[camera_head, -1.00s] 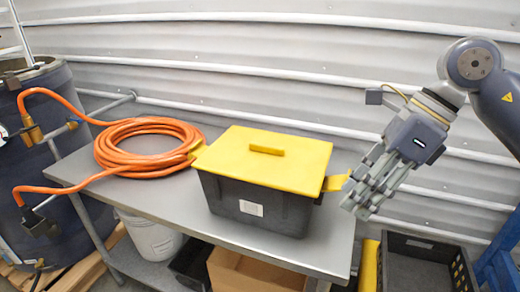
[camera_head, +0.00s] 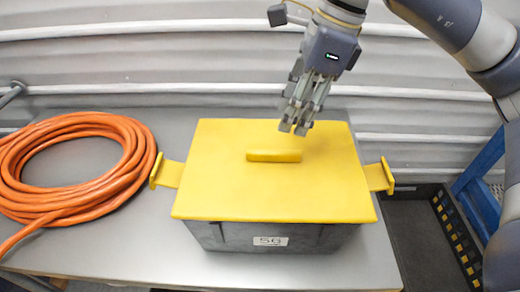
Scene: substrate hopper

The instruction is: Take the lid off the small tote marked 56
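The small tote (camera_head: 210,236) is dark grey, with a white label reading 56 or S6 on its front, and stands on a grey metal table. A flat yellow lid (camera_head: 225,190) lies on top of it, with a raised bar handle (camera_head: 274,156) in the middle. Yellow latches stick out at the left (camera_head: 166,174) and right (camera_head: 380,176) sides. My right gripper (camera_head: 294,129) points down over the back of the lid, a little behind and right of the handle. Its fingers look close together with nothing seen between them; the exact gap is unclear. My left gripper is not in view.
A coiled orange hose (camera_head: 135,170) lies on the table (camera_head: 130,250) left of the tote. A black crate (camera_head: 420,240) stands low at the right, near a blue frame (camera_head: 478,190). A corrugated wall (camera_head: 150,60) closes off the back.

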